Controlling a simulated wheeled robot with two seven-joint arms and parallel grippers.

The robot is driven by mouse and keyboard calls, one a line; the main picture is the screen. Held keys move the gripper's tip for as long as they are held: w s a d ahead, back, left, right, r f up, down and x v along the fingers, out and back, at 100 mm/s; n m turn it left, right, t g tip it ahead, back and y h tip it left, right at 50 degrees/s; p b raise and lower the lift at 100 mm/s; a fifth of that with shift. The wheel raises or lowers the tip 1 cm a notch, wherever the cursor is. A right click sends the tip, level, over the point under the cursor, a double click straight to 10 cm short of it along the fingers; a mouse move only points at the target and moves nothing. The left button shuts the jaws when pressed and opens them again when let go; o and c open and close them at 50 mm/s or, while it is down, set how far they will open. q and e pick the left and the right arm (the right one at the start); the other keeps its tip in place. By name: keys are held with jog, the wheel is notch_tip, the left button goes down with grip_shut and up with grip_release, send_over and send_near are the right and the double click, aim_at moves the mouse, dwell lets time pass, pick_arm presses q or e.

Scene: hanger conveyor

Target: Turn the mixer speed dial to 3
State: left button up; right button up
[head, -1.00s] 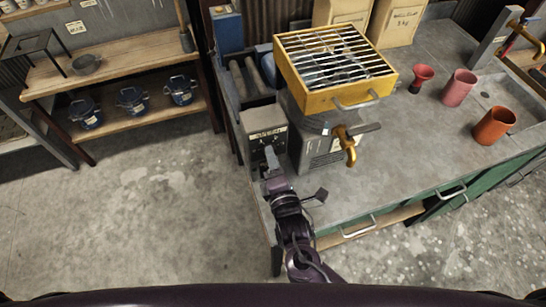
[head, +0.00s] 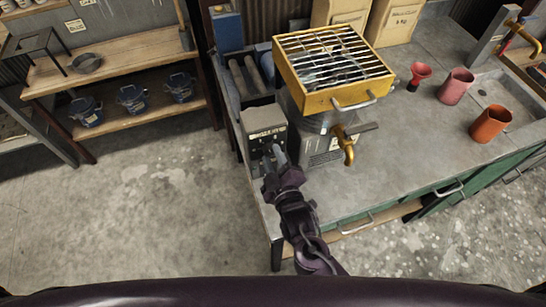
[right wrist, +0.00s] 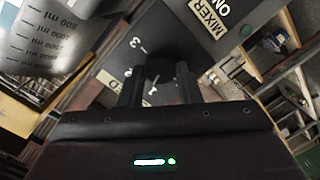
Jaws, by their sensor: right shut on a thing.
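The mixer control box (head: 263,126) is a grey box with a dark front panel at the left end of the workbench. My right gripper (head: 275,155) is at that panel, reaching in from below. In the right wrist view, the round black dial knob (right wrist: 160,68) sits between the two fingers of my right gripper (right wrist: 160,85), which are shut on it. A white 3 shows on the grey dial face (right wrist: 125,52), up and left of the knob. The fingers hide part of the scale, and I cannot tell where the pointer stands. My left gripper is out of view.
A yellow sieve box (head: 335,68) stands beside the control box, above a metal vessel with a brass tap (head: 345,145). A red funnel (head: 419,75), a pink cup (head: 456,85) and an orange cup (head: 490,124) stand on the workbench (head: 400,165). Open floor lies left.

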jog(key=m, duration=0.5)
jog(key=shift+d+f+y, duration=0.1)
jog(key=shift+y, duration=0.2)
jog(key=m+b, duration=0.1)
jog(key=m, duration=0.4)
jog(key=shift+y, duration=0.3)
jog(key=m, duration=0.5)
jog(key=shift+y+b, duration=0.3)
jog(key=shift+f+m, duration=0.1)
jog(key=shift+m, duration=2.3)
jog(key=o, duration=1)
jog(key=b+v, duration=0.3)
jog(key=v, duration=0.4)
jog(key=shift+s+d+f, duration=0.1)
jog(key=shift+s+d, duration=0.1)
jog(key=shift+s, duration=0.15)
